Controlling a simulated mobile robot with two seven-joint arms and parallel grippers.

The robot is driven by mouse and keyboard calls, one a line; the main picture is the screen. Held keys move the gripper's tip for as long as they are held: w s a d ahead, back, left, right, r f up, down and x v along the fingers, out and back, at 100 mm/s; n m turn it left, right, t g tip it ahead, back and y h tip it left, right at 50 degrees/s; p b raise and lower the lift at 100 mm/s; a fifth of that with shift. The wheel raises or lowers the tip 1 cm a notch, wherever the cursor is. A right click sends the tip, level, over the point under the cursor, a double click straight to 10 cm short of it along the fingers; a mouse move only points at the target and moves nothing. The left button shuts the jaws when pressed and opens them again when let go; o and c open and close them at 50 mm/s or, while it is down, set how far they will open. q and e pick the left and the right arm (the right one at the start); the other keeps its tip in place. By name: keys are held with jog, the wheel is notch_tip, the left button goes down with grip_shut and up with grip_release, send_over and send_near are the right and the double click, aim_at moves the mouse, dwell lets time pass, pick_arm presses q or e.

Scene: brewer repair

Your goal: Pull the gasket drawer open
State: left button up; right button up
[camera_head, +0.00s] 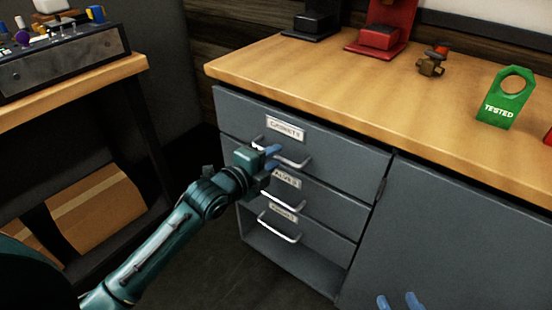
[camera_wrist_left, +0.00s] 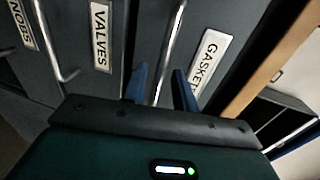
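The gasket drawer (camera_head: 345,157) is the top drawer of the grey cabinet and looks flush with its front. Its label (camera_head: 286,129) also shows in the left wrist view (camera_wrist_left: 208,62). Its silver bar handle (camera_head: 294,161) runs between the blue fingers of my left gripper (camera_head: 270,160). In the left wrist view the fingers (camera_wrist_left: 160,88) stand apart, one on each side of the handle (camera_wrist_left: 169,50); contact cannot be told. Of my right gripper (camera_head: 398,302), only two separated blue fingertips show at the bottom edge, with nothing between them.
Valves and knobs drawers sit below, with handles (camera_head: 280,229). The wooden countertop (camera_head: 300,75) holds a green TESTED tag (camera_head: 503,100), a brass valve (camera_head: 431,66) and a red stand (camera_head: 381,38). A side table (camera_head: 75,91) stands left. Dark floor is clear before the cabinet.

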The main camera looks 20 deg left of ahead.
pick_arm(q)
jog(key=shift+x, duration=0.95)
grip_shut()
